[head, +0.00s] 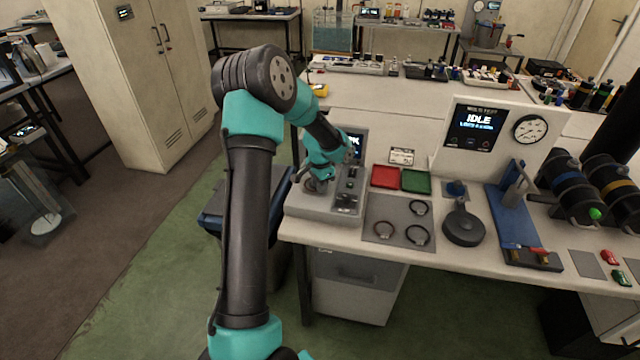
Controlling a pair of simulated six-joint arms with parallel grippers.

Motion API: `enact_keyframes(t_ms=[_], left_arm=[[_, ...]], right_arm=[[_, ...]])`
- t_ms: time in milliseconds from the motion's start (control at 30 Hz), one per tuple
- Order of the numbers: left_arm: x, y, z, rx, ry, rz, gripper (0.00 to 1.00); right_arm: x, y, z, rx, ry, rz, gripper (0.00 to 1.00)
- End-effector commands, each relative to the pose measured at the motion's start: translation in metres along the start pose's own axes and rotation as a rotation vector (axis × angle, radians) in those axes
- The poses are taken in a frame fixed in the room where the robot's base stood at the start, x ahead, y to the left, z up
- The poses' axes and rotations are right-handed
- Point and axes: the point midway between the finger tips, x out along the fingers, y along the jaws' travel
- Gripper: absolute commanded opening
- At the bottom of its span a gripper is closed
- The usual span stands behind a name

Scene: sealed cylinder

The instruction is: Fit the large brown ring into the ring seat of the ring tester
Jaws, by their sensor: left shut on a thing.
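The ring tester (298,206) is a light grey box with a dark control panel and a small screen, at the left end of the white bench. My left gripper (317,184) points down over the left part of its top, at the ring seat. It is shut on a small dark thing, apparently the large brown ring, mostly hidden by the fingers. I cannot tell whether the ring touches the seat. Several dark rings lie on a grey mat (372,213) to the right of the tester. My right gripper is not in view.
A red tray (385,177) and a green tray (416,182) lie behind the mat. A round dark grey fixture (464,229) and a blue press stand (512,215) stand to the right. A white panel with an IDLE screen (478,127) and a gauge rises behind.

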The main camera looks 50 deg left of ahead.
Motion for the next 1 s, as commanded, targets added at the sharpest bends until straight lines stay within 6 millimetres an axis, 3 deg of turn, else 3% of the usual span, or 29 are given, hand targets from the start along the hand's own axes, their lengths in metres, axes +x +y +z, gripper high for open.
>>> enact_keyframes(t_ms=[400,433,600,767,1000], left_arm=[[0.011,0.001,0.001,0.000,-0.003,0.003,0.00],[0.011,0.001,0.001,0.000,-0.004,0.004,0.24],[0.011,0.001,0.002,0.000,-0.004,0.005,0.40],[0.005,0.000,0.002,0.000,-0.003,0.003,0.45],[-0.029,-0.001,0.001,-0.001,0.000,-0.001,0.47]], right_arm=[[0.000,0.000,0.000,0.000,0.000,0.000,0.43],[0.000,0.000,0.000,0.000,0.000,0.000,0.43],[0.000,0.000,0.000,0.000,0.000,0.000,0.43],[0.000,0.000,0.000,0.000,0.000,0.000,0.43],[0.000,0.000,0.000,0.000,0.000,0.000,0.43]])
